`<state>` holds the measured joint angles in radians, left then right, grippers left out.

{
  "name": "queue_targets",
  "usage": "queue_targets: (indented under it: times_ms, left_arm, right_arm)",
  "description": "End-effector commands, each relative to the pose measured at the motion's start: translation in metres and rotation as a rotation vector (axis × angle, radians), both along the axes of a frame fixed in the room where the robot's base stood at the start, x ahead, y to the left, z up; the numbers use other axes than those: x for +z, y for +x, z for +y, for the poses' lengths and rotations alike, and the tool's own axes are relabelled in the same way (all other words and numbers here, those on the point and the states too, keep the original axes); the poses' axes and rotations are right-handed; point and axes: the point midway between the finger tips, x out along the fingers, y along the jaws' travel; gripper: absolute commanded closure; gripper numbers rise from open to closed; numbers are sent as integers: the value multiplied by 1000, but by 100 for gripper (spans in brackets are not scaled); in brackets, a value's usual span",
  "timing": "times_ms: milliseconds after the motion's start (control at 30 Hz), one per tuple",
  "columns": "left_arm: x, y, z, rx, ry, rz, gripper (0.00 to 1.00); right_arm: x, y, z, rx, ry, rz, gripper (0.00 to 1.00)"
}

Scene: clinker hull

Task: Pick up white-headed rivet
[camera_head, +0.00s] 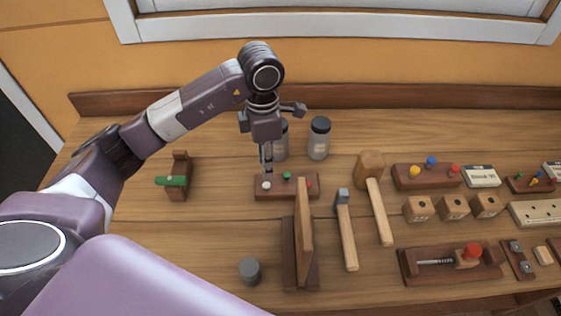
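The white-headed rivet (266,185) sits at the left end of a small dark wooden block (260,194). A green-headed rivet (287,176) and a red-headed one (309,183) are in the same block, the red one partly behind an upright board. My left gripper (267,170) points down just above and behind the white head. Its fingers look narrow and close together from here, and I cannot tell whether they are open or touch the rivet. My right gripper is not in view.
An upright wooden board (304,225) stands close in front of the block. Two grey jars, one here (319,140), stand behind. A mallet (371,170) and a hammer (346,230) lie to the right. A grey cylinder (249,271) stands in front. The bench's left front is fairly clear.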

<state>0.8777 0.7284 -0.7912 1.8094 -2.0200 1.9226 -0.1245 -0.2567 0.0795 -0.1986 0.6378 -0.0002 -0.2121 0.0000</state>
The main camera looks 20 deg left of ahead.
Motion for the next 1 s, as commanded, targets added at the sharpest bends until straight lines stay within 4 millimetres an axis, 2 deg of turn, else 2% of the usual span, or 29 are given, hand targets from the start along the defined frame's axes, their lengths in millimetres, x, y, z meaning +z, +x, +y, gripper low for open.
queue_targets:
  times_ms: [200, 333, 467, 600, 733, 967, 1000]
  left_arm:
    - [-16, -2, 0, 0, -1, 6, 73]
    - [-29, -3, -1, 0, -1, 4, 73]
    - [-43, -7, -2, 0, -1, 7, 73]
    - [-65, -8, -2, 0, -1, 5, 73]
    - [-76, -8, -2, 0, -1, 2, 73]
    - [-79, -7, -2, -1, 0, 0, 73]
    - [-79, -7, -2, -1, 0, 0, 77]
  right_arm:
    - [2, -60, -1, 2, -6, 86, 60]
    - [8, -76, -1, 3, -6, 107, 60]
    - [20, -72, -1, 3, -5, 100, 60]
    - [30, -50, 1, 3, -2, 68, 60]
    - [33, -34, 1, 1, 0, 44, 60]
    - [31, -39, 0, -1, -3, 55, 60]
    - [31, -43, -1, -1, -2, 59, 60]
